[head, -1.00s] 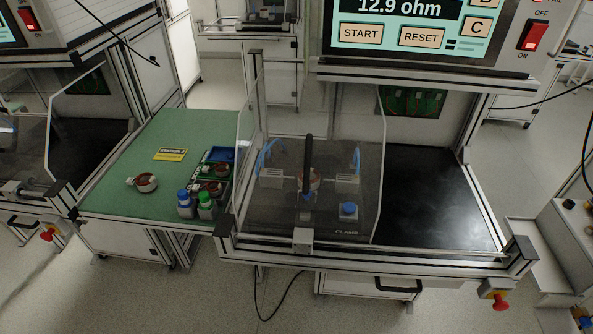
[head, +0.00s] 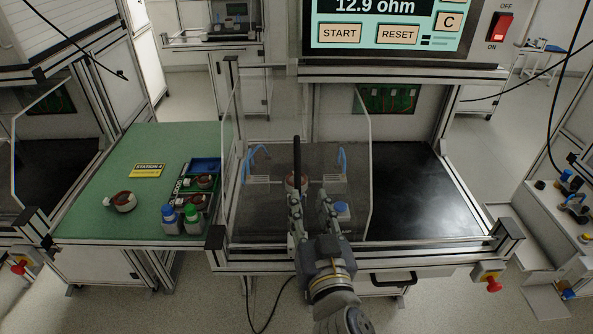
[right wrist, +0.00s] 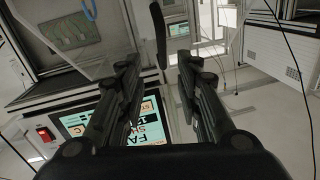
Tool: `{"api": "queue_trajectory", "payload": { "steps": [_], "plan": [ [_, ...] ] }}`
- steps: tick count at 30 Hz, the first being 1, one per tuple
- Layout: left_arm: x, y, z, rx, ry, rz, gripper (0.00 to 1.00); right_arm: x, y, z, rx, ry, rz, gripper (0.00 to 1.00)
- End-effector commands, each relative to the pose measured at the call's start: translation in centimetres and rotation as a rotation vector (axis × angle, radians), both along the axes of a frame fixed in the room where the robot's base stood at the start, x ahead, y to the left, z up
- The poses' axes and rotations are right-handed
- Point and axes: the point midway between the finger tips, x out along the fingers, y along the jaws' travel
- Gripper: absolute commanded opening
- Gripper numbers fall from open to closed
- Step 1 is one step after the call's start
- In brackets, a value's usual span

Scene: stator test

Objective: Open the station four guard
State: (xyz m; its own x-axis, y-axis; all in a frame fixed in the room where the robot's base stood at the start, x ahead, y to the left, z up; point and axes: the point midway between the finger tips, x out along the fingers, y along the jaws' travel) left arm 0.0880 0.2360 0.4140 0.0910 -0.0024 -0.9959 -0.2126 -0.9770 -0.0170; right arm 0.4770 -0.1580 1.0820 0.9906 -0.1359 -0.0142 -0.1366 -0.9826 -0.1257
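The guard (head: 352,130) is a clear panel standing in front of the test fixture in the head view; it looks closed. Its black upright handle (head: 296,160) is near the middle of the panel. My right gripper (head: 311,199) is open and empty, at the lower part of the guard and close to the handle. In the right wrist view the two fingers (right wrist: 160,65) are spread, with the dark handle (right wrist: 158,32) showing in line with the gap between them. Contact cannot be told. My left gripper is out of view.
A green bench (head: 105,205) at left carries a yellow station 4 sign (head: 147,170), a stator (head: 123,201), two bottles (head: 181,218) and a blue bin. The tester screen (head: 385,25) hangs above. The black surface (head: 410,190) right of the guard is clear.

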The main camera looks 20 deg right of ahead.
Motion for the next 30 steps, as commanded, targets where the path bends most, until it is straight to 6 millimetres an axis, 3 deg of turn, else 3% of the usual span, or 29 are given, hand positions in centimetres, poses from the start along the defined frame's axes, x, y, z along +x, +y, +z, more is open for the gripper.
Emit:
{"api": "queue_trajectory", "payload": {
  "steps": [5, 19, 30],
  "plan": [
    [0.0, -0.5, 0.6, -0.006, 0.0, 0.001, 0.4, 1.1, 0.1, 0.7, 0.0, -0.019, 0.006, 0.32],
    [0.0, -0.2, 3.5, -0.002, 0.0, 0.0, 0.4, 8.9, -1.0, 0.7, -0.001, -0.016, 0.005, 0.32],
    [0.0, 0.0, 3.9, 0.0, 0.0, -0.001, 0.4, 10.7, -1.2, 0.4, 0.001, -0.014, 0.004, 0.32]
  ]
}}
